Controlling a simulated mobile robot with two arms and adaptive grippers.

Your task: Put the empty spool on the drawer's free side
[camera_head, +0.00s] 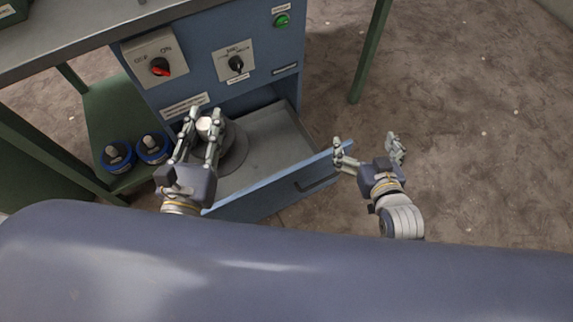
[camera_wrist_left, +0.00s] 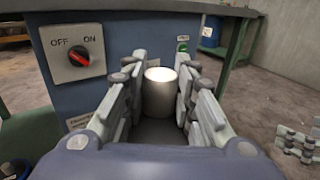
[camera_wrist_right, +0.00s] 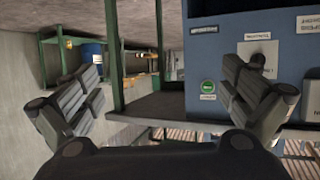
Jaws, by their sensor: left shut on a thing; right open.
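The empty spool (camera_head: 236,150) is a grey disc with a pale upright core. It is in the left part of the open drawer (camera_head: 283,140), partly hidden by my left gripper. My left gripper (camera_head: 204,122) is shut on the core, which also shows between the fingers in the left wrist view (camera_wrist_left: 159,92). I cannot tell whether the disc touches the drawer floor. The right side of the drawer is bare. My right gripper (camera_head: 366,146) is open and empty, just right of the drawer's front corner.
Two blue spools (camera_head: 152,148) stand on the green lower shelf (camera_head: 110,110) at the left. The blue cabinet has a red switch (camera_head: 160,67), a black knob (camera_head: 236,64) and a green button (camera_head: 281,20). A green table leg (camera_head: 371,50) stands at the back right. Open floor lies right.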

